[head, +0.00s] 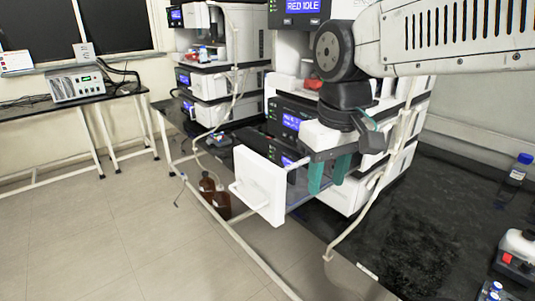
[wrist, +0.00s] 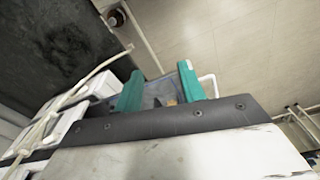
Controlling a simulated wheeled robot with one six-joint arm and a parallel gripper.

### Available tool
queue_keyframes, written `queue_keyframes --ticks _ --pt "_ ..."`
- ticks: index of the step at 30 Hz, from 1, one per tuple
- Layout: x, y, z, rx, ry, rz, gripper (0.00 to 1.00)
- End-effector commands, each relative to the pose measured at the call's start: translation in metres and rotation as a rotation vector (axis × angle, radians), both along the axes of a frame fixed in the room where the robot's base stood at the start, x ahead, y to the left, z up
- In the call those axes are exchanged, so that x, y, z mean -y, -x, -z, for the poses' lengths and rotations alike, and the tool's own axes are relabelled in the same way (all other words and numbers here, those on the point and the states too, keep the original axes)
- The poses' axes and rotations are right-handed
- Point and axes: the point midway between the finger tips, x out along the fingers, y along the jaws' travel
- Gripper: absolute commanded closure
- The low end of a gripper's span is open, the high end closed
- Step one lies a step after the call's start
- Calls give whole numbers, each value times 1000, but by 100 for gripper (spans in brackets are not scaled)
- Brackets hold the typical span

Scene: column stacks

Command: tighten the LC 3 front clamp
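My gripper (head: 327,186) hangs over an open drawer (head: 300,195) that is pulled out of the nearer instrument stack. Its two teal fingers point down and are spread apart. In the wrist view the gripper (wrist: 160,72) is open, with the grey drawer interior (wrist: 157,90) behind and between the fingers. A small tan part (wrist: 171,101) shows there, close to the right finger; I cannot tell whether it is the front clamp. No touch is visible. The drawer's white front panel (head: 262,184) has a handle. No label reading LC 3 is legible.
A second instrument stack (head: 205,80) stands behind, to the left. A pale tube (head: 372,200) hangs past the drawer's right side. Brown bottles (head: 215,195) stand below the bench. The black bench (head: 425,225) is mostly clear, with bottles at its right edge. Floor at left is free.

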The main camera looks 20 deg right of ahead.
Motion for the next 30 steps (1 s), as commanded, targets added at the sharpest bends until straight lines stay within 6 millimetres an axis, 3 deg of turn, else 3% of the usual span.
queue_keyframes --ticks 1,6,9,13,19,23,30 --pt "-3 -27 -6 -16 1 -23 60" --pt "-11 -109 -17 -45 5 -106 60" --pt "-16 -151 -16 -58 6 -147 60" --pt "-22 -194 -9 -72 8 -188 60" --pt "-26 -222 0 -81 8 -217 60" --pt "-26 -224 13 -83 9 -220 60" --pt "-26 -223 52 -84 8 -219 60"
